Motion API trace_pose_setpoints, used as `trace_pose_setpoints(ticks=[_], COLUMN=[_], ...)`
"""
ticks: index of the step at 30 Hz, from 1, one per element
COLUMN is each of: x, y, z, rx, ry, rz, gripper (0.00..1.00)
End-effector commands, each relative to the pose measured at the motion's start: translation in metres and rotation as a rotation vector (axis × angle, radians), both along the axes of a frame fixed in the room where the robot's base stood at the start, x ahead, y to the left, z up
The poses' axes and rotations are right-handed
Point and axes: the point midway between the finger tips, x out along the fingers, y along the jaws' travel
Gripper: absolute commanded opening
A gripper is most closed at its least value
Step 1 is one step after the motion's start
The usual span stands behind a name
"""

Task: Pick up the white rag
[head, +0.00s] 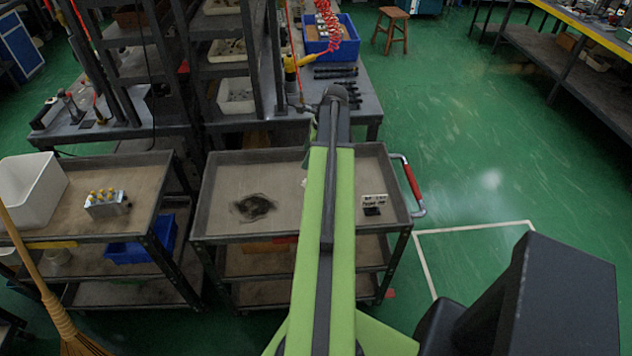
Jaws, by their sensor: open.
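I cannot clearly make out the white rag. A small pale patch (304,183) shows at the left edge of my green arm, over the middle cart; the arm hides most of it, and I cannot tell whether it is the rag. My arm reaches forward over the cart (225,192), with its dark far joint near the cart's back edge. My gripper is hidden behind the arm, so its jaws do not show.
A left cart holds a white bin (30,190) and a metal block with yellow-topped parts (107,204). Green floor (470,185) is open at right.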

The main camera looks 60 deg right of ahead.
Motion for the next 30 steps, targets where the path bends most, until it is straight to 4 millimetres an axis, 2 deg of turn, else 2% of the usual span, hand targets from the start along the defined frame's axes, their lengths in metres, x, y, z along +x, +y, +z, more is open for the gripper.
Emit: trace_pose_setpoints(ticks=[1,3,8,11,14,27,30], x=[-0.019,-0.036,-0.048,-0.047,-0.043,-0.009,-0.004], y=[-0.02,-0.035,-0.044,-0.044,-0.043,-0.033,-0.032], z=[0.003,0.005,0.006,0.0,-0.013,-0.103,-0.111], rx=[0.02,0.045,0.062,0.061,0.06,0.061,0.06], ry=[-0.005,-0.01,-0.015,-0.015,-0.014,-0.013,-0.013], rz=[-0.089,-0.177,-0.239,-0.237,-0.236,-0.234,-0.234], gripper=[0.69,0.69,0.69,0.69,0.69,0.69,0.69])
